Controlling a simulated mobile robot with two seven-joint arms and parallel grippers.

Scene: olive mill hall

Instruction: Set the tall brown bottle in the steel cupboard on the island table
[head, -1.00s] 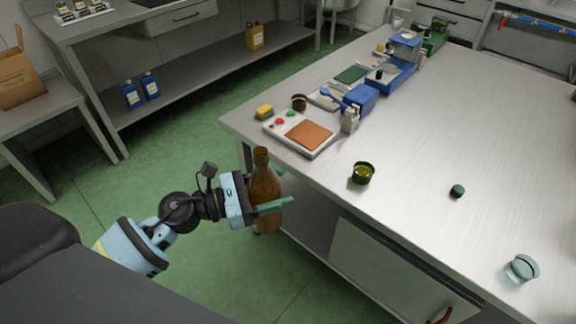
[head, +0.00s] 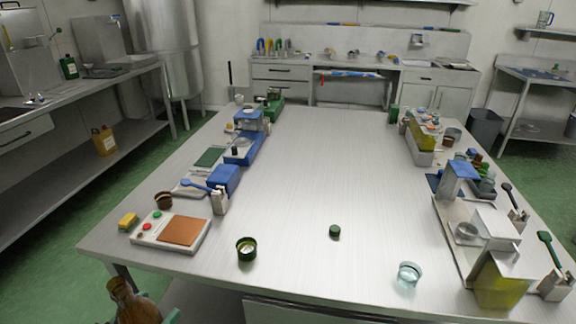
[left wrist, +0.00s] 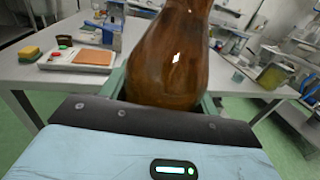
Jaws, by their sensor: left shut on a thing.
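The tall brown bottle (head: 133,304) shows at the lower left of the head view, beside the near left corner of the island table (head: 310,170). My left gripper (head: 150,318) is shut on it; only a green fingertip shows there, and the frame edge cuts off the rest. In the left wrist view the bottle (left wrist: 170,50) stands large between the green fingers (left wrist: 163,100). It looks roughly upright. The steel cupboard is not clearly identifiable; a pale panel (head: 300,312) shows under the table's near edge. My right gripper is not in view.
Near the table's front edge are a control panel with an orange pad (head: 180,231), a green-rimmed jar (head: 246,248), a green cap (head: 335,231) and a glass dish (head: 408,273). Equipment lines the left and right sides. The table's middle is clear.

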